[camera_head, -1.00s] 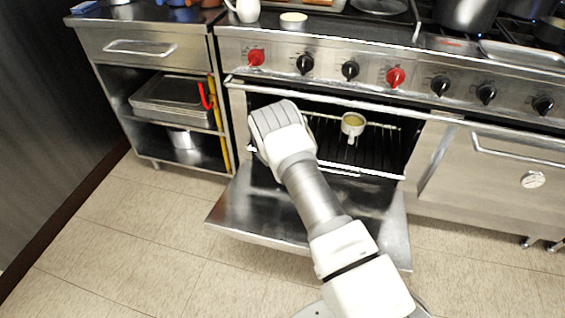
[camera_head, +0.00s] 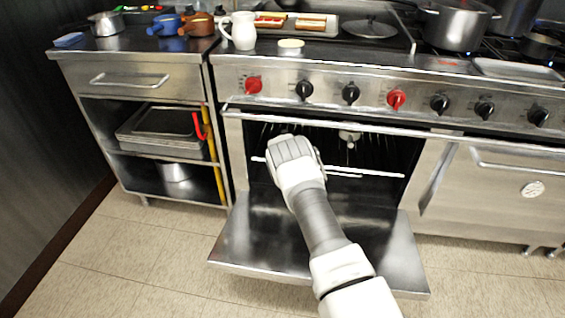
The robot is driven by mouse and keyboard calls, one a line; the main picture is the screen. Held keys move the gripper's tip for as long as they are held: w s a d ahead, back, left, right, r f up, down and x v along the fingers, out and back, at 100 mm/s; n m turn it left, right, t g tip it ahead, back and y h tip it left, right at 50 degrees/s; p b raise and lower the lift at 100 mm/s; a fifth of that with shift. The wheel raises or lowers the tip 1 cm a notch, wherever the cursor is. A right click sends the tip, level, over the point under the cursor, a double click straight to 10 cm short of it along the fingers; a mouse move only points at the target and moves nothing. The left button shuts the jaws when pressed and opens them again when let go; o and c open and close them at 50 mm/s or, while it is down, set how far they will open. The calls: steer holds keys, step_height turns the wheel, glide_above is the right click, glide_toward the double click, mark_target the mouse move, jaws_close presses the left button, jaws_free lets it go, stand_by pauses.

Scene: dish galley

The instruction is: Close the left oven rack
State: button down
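The left oven (camera_head: 322,127) is open, with its door (camera_head: 370,250) folded down flat in front. Inside is a wire rack (camera_head: 372,175), whose pale front bar crosses the opening. A small light cup (camera_head: 350,136) stands on the rack, its top partly cut off by the oven's upper edge. My arm reaches over the door from below, and its ribbed end link covers the left part of the opening and rack. My gripper's fingers are hidden behind that link, so contact with the rack cannot be told.
The right oven door (camera_head: 510,195) is shut. Red and black knobs (camera_head: 397,99) line the panel above. An open shelf unit (camera_head: 150,180) with trays and a pot stands at left. A white pitcher (camera_head: 240,30) and pots are on top. Floor at lower left is clear.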

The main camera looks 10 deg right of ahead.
steer(key=shift+w+d+f, duration=0.1)
steer(key=shift+w+d, duration=0.05)
steer(key=shift+w, duration=0.05)
steer(key=shift+s, duration=0.15)
stand_by(0.5)
